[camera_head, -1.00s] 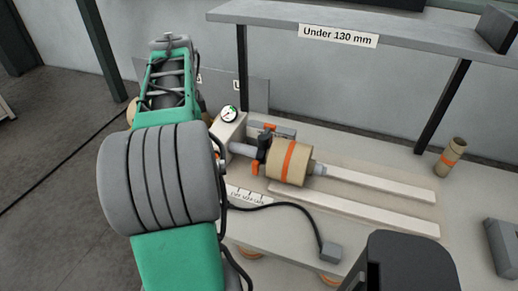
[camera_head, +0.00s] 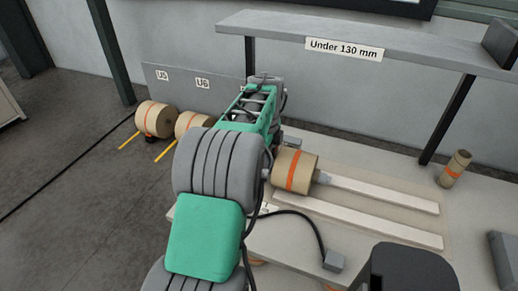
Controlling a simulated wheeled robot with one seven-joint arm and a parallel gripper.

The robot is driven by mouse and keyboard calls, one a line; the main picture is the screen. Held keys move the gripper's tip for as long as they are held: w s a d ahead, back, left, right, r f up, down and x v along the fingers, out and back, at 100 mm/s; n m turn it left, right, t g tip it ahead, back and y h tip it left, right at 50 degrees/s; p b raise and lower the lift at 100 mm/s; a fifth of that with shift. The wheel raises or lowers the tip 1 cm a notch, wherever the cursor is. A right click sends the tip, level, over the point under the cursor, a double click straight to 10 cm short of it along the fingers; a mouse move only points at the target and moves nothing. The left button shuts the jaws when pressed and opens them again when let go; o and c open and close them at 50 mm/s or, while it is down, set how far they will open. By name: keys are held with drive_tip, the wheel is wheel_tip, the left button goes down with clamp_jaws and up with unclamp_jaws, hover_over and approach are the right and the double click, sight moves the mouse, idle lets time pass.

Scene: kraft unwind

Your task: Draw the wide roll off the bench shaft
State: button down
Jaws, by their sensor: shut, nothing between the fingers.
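The wide roll, tan kraft with an orange band (camera_head: 302,173), sits on the bench shaft, whose pale grey end (camera_head: 323,178) sticks out of the roll's right side. The roll's left side is close behind my arm in the picture; I cannot tell whether they touch. The left part of the shaft and its mount are hidden behind my green and grey arm. My gripper does not show; it is out of sight beyond or behind my wrist.
Two pale rails (camera_head: 385,195) run right from the shaft along the bench. A small tan roll (camera_head: 454,168) stands at the right. A shelf (camera_head: 350,35) labelled "Under 130 mm" overhangs the bench. More rolls (camera_head: 157,119) sit at the left by a panel marked U5 and U6.

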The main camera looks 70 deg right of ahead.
drive_tip(key=shift+s+a, duration=0.1)
drive_tip(key=shift+s, duration=0.5)
drive_tip(key=shift+s, duration=0.1)
